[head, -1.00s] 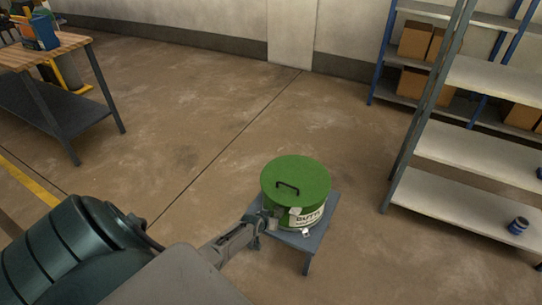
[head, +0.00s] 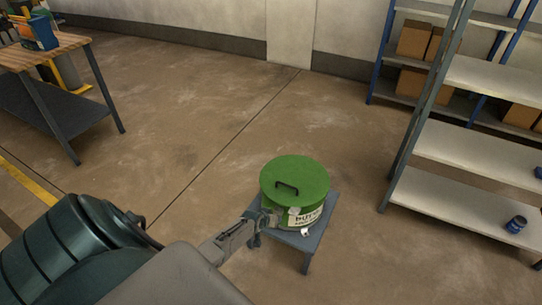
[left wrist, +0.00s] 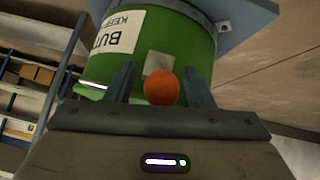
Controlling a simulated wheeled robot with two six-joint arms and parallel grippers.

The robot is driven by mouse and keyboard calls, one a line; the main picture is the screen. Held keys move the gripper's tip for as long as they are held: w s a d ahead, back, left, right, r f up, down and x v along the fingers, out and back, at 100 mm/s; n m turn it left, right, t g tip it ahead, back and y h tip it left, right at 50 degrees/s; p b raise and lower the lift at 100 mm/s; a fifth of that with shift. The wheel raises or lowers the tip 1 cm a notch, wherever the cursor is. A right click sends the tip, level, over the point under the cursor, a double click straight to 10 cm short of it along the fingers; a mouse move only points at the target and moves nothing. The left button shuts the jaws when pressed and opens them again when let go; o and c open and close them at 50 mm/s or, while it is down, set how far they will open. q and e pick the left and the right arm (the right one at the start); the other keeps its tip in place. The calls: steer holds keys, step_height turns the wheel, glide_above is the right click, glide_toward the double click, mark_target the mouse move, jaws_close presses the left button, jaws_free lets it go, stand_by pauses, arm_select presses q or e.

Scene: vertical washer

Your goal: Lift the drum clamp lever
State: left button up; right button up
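The green drum (head: 296,180) has a flat lid with a dark handle (head: 287,187) and a white label (head: 305,218). It stands upright on a small blue-grey stand (head: 306,243). In the left wrist view, the drum (left wrist: 183,38) fills the upper middle. An orange ball-shaped knob (left wrist: 160,89), likely the lever's end, is in front of a pale square plate (left wrist: 158,63) on the drum. My left gripper (left wrist: 159,70) is open, its fingers on either side of the knob; contact is unclear. In the head view the left gripper (head: 268,218) is at the drum's lower left side. My right gripper is not in view.
A metal shelf unit (head: 470,152) with a blue can (head: 516,224) stands at right. A blue-framed shelf with boxes (head: 413,39) stands behind it. A wooden-topped workbench (head: 45,50) is at upper left. The floor between is clear.

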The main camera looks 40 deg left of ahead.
arm_select(q)
steer(key=shift+f, duration=0.1)
steer(key=shift+s+r+p, duration=0.35)
steer(key=shift+r+p, duration=0.05)
steer(key=p+v, duration=0.3)
steer(key=v, duration=0.7)
steer(key=shift+d+f, duration=0.1)
steer(key=s+d+f+m+g, duration=0.1)
steer(key=s+d+f, duration=0.3)
steer(key=s+f, duration=0.4)
steer(key=s+d+f+m+g, duration=0.2)
steer(key=s+d+f, duration=0.3)
steer(key=s, duration=1.5)
steer(key=s+d+f+m+g, duration=0.2)
steer(key=s+d+f+g, duration=0.2)
steer(key=s+f, duration=0.8)
steer(key=s+d, duration=0.1)
steer(key=s, duration=0.2)
steer(key=shift+h, duration=0.3)
